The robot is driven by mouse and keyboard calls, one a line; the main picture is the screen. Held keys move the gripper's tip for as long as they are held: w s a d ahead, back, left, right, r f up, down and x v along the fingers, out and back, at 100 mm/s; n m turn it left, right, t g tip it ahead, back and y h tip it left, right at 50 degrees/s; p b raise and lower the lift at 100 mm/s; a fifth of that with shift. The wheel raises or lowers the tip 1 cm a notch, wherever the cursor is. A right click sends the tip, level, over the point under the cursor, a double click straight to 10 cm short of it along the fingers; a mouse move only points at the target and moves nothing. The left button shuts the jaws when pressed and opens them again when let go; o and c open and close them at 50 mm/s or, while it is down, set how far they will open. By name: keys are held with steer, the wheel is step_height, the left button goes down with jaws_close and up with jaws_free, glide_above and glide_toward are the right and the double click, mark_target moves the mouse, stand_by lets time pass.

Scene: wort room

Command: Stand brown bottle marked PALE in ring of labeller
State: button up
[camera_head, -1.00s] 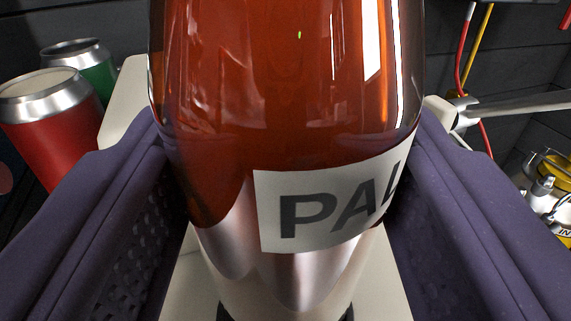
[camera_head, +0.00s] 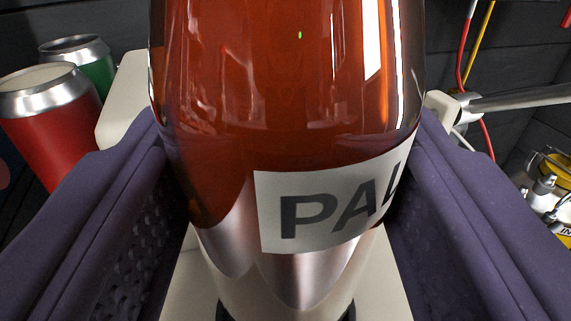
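The brown bottle marked PALE (camera_head: 285,100) fills the middle of the view, close to the camera. Its white label (camera_head: 330,205) shows the letters "PAL"; the rest curves out of sight. My gripper (camera_head: 288,180) is shut on the bottle, with a purple finger against each side. Below the bottle's lower end is a pale surface with a dark curved edge (camera_head: 349,311) showing on both sides of it. I cannot tell whether this is the labeller's ring, nor whether the bottle touches it.
An open-topped red can (camera_head: 45,120) and a green can (camera_head: 82,62) stand at the left, beside a pale block (camera_head: 122,95). A metal rod (camera_head: 515,99) with red and yellow cables is at the right. A yellow-topped fitting (camera_head: 552,170) stands at the far right.

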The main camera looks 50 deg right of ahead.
steer(key=shift+f+b, duration=0.9)
steer(key=shift+b, duration=0.4)
stand_by(0.6)
steer(key=o, duration=1.6)
